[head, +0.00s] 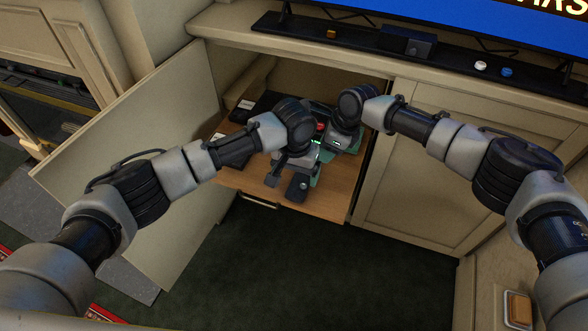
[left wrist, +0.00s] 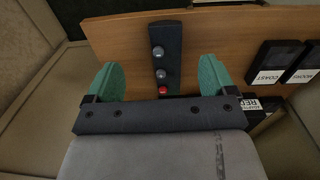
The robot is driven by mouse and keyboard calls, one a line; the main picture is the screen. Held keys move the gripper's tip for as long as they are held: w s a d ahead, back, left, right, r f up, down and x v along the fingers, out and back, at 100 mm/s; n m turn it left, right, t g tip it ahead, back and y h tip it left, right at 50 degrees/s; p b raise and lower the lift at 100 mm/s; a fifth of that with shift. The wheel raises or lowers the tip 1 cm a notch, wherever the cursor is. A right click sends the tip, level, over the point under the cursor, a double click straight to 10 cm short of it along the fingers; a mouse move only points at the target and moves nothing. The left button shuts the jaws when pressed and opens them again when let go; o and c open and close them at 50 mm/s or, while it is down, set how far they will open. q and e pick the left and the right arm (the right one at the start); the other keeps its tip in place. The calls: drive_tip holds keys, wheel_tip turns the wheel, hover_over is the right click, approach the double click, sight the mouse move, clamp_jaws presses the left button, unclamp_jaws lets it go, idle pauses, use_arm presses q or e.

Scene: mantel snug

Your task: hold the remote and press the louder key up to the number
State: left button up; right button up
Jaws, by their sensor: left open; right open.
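The remote (head: 297,188) is a dark slim bar lying on a wooden pull-out shelf (head: 335,200) in the open cabinet. In the left wrist view the remote (left wrist: 168,32) shows two grey keys and one red key (left wrist: 162,90) in a row. My left gripper (head: 296,176) is open, low over the remote. Its green-padded fingers (left wrist: 160,78) stand on either side of the remote, with gaps. My right gripper (head: 338,145) is open beside and behind the left one, and its fingertips are partly hidden. The remote's far part is hidden under the left gripper in the head view.
Black cases (head: 234,150) with white labels lie left on the shelf; one case (left wrist: 272,62) reads "COAST". An open door (head: 150,150) stands at left, a closed door (head: 430,170) at right.

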sight(294, 197)
use_arm(q)
drive_tip(key=f, duration=1)
drive_tip(key=shift+a+f, duration=0.2)
drive_tip(key=shift+a, duration=0.05)
drive_tip(key=c, duration=1.1)
drive_tip(key=shift+o, duration=0.2)
use_arm(e)
clamp_jaws()
